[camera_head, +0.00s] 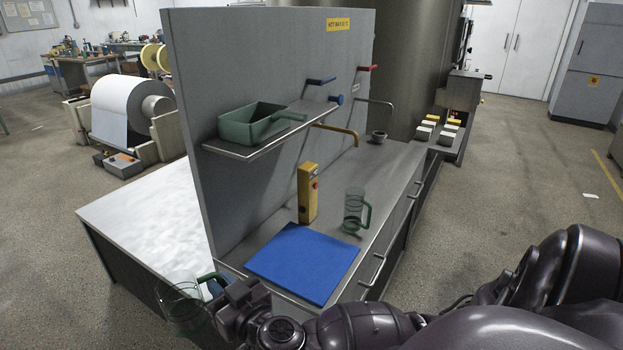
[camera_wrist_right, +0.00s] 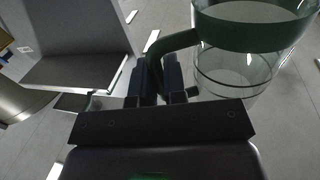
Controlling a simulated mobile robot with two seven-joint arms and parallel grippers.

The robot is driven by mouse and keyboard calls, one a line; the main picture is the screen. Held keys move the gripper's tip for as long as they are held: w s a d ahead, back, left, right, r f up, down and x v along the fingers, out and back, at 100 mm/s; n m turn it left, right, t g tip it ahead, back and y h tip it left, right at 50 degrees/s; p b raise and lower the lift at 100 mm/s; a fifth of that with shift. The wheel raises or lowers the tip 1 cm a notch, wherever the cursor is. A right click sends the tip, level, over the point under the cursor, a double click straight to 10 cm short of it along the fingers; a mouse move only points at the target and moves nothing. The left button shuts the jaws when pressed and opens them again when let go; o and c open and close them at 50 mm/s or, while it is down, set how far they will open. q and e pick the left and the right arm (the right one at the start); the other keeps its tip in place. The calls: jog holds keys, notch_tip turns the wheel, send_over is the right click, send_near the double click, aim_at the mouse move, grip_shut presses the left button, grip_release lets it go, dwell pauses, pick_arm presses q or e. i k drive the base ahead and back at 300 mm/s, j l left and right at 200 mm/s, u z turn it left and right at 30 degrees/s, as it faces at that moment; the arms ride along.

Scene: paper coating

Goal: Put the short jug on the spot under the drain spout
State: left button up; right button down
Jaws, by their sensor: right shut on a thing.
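A clear jug with a green rim band and handle (camera_head: 180,304) is held off the bench's front left corner in the head view. My right gripper (camera_head: 216,285) is shut on its handle; the wrist view shows the fingers (camera_wrist_right: 160,78) around the green handle, with the jug body (camera_wrist_right: 235,68) at right. Another clear jug with a green handle (camera_head: 353,209) stands upright on the bench. A brass-coloured spout (camera_head: 337,130) and a grey spout (camera_head: 376,101) come out of the panel; I cannot tell which is the drain spout. My left gripper is not in view.
A blue mat (camera_head: 303,263) lies on the steel bench, with a yellow upright device (camera_head: 307,193) behind it. A shelf (camera_head: 265,137) holds a green tray (camera_head: 258,125). A small grey cup (camera_head: 378,136) stands at the back. Bare bench lies around the standing jug.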

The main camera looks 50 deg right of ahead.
aim_at(388, 153)
jog(key=i+j+z, duration=0.15)
jog(key=z, duration=0.25)
jog(key=i+j+z, duration=0.2)
jog(key=z, duration=0.25)
jog(key=i+j+z, duration=0.2)
jog(key=z, duration=0.2)
jog(key=i+j+z, duration=0.1)
jog(key=j+z, duration=0.6)
jog(key=i+j+z, duration=0.1)
jog(key=j+z, duration=0.6)
jog(key=j, duration=0.6)
